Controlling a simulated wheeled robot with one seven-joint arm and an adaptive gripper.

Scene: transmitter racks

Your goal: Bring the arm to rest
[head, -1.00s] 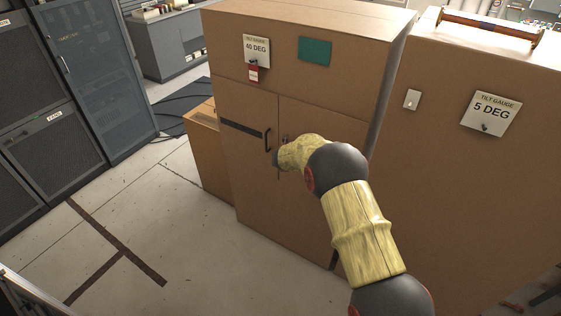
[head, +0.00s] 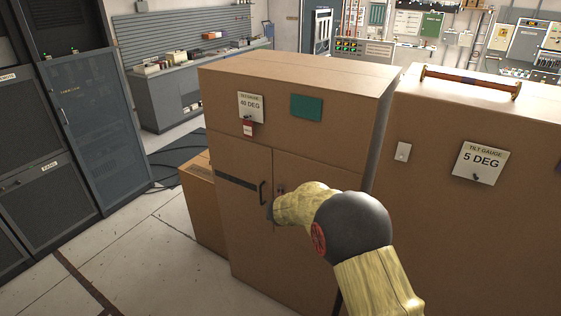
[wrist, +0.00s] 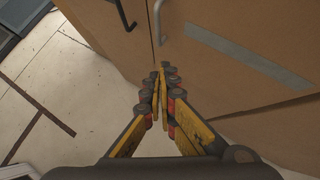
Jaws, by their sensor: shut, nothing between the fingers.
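My gripper (wrist: 160,88) shows in the wrist view with its yellow-and-black fingers together and nothing between them. In the head view my arm, with pale yellow sleeves and dark joints, reaches from the lower right toward the cabinet's doors. The gripper itself is mostly hidden there behind the wrist. The doors look shut. I cannot tell whether the fingertips touch the cabinet; they look apart from the handles.
A second brown cabinet (head: 440,220) marked 5 DEG stands close on the right. A low brown box (head: 205,215) stands left of the first cabinet. Dark racks (head: 95,120) line the left side. The pale floor (head: 155,270) between is clear. A workbench (head: 165,90) stands behind.

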